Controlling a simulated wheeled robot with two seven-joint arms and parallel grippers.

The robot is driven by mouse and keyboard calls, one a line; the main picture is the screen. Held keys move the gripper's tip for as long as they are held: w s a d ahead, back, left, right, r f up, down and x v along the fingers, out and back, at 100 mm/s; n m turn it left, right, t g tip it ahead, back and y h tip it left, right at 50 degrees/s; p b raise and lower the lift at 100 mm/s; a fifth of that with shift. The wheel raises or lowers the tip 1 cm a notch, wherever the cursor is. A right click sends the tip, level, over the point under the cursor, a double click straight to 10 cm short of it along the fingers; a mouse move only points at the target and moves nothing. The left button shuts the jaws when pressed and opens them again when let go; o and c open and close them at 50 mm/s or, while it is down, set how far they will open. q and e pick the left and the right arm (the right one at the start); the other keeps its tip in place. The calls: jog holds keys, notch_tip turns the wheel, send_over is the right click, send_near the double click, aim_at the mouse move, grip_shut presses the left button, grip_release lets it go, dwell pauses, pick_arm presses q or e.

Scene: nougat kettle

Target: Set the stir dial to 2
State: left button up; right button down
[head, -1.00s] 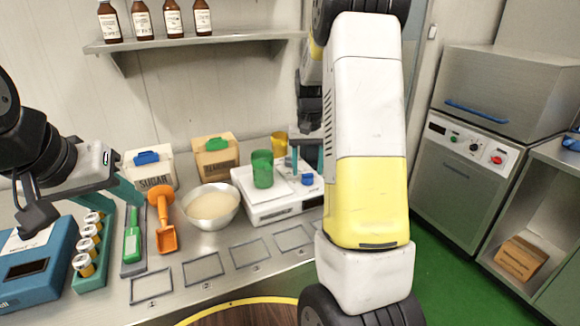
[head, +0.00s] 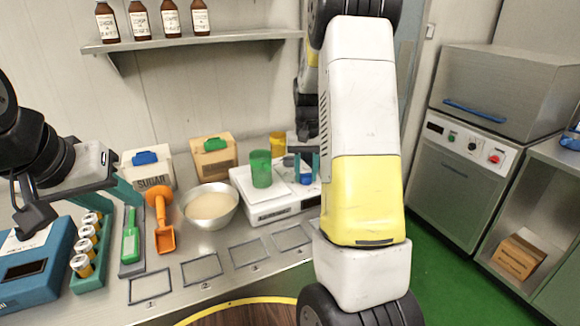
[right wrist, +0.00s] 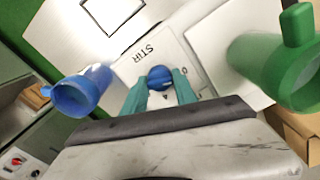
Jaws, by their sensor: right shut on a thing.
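The stir dial (right wrist: 160,77) is a round blue knob on a white panel marked STIR, seen in the right wrist view. My right gripper (right wrist: 160,88) has its two teal fingers shut on the dial from both sides. A few small marks show around the dial, but its setting is too small to read. The panel belongs to a white device (head: 262,208) on the bench in the head view, where my right arm covers part of it. My left gripper (head: 125,190) hangs above the left of the bench, away from the device; its finger gap is unclear.
A green beaker (head: 261,169) stands on the device, and it shows close beside my right gripper in the wrist view (right wrist: 275,72). A blue cup (right wrist: 80,92) is on the other side. A bowl (head: 211,206), an orange scoop (head: 163,222) and a sugar box (head: 147,170) stand further left.

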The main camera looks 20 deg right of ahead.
jog(key=shift+m, duration=0.3)
jog(key=m, duration=0.3)
jog(key=shift+m, duration=0.3)
jog(key=m, duration=0.4)
jog(key=shift+m, duration=0.4)
jog(key=c, duration=1)
grip_release()
jog(key=shift+o, duration=0.2)
